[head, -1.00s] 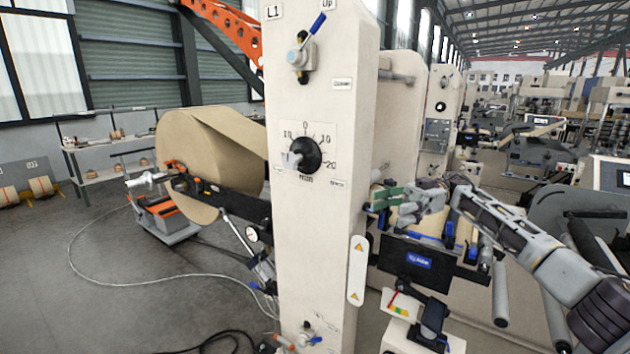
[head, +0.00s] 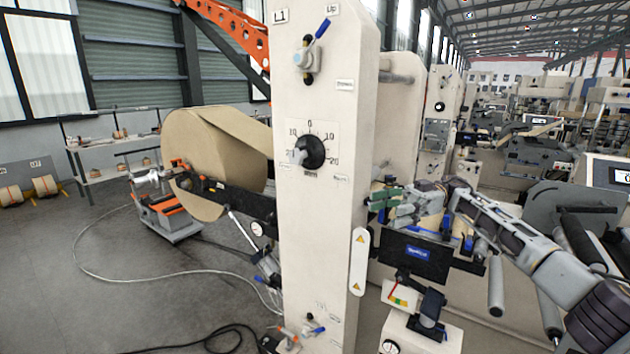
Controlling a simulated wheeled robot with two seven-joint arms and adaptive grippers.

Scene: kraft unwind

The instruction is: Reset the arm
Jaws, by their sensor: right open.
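My right arm comes in from the right edge of the head view, and my right gripper (head: 385,200) is at its end, just right of the cream machine column. Its fingers point left and are open, with green parts at the tips. I see nothing held between them. The gripper is above the dark bracket with a blue label (head: 417,252); I cannot tell whether it touches anything there. My left gripper is not in view.
The cream column (head: 325,240) with a black dial (head: 309,152) stands close in front. A large kraft paper roll (head: 212,150) is at its left. A pale cable (head: 95,270) lies on the open grey floor at left. Rollers (head: 497,285) stand below my right arm.

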